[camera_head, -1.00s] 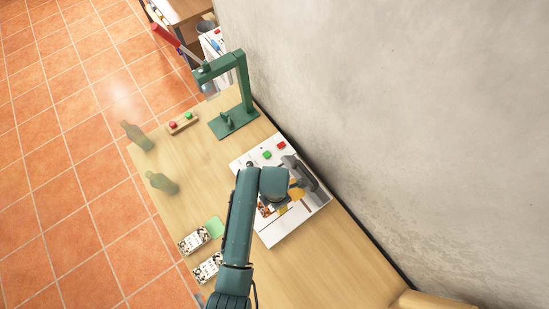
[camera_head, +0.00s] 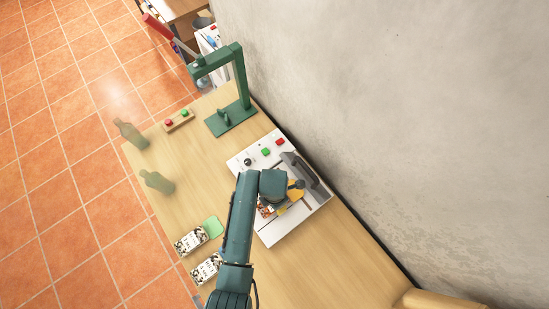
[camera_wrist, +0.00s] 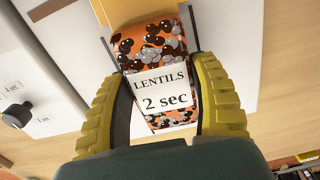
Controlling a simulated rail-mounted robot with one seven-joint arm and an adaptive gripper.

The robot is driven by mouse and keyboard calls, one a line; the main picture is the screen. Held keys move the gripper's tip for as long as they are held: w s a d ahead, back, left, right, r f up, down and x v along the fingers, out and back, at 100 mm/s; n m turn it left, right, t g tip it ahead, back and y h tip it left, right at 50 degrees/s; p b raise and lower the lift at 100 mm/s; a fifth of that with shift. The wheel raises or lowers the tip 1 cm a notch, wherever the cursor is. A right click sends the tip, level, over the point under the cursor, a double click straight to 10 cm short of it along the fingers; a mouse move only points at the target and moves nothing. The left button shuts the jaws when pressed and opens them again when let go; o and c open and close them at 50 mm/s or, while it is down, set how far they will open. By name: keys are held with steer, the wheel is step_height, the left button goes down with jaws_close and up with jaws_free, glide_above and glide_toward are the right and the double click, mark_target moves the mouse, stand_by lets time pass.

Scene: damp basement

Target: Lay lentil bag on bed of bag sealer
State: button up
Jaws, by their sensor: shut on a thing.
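The lentil bag (camera_wrist: 160,48) is orange with brown and grey lentils and a white label reading "LENTILS 2 sec". My gripper (camera_wrist: 165,75), with yellow ribbed fingers, is shut on the bag from both sides in the wrist view. The bag sealer (camera_head: 285,228) is a white flat machine with a dark sealing arm (camera_head: 307,171) on its wall side. In the head view my gripper (camera_head: 287,203) is over the sealer's bed, and only a small part of the bag (camera_head: 264,211) shows beside it. I cannot tell whether the bag touches the bed.
Two black-and-white printed bags (camera_head: 189,241) (camera_head: 206,269) and a green pad (camera_head: 213,227) lie near the table's left edge. Two green bottles (camera_head: 131,134) (camera_head: 157,182), a button strip (camera_head: 179,120) and a green stand (camera_head: 232,118) are farther off. The wall borders the right.

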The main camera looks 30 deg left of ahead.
steer(key=shift+f, duration=0.4)
stand_by(0.7)
steer(key=o, duration=1.3)
steer(key=shift+o, duration=0.7)
step_height(320, 180, up, 7)
steer(key=p, duration=0.7)
steer(key=shift+r, duration=0.1)
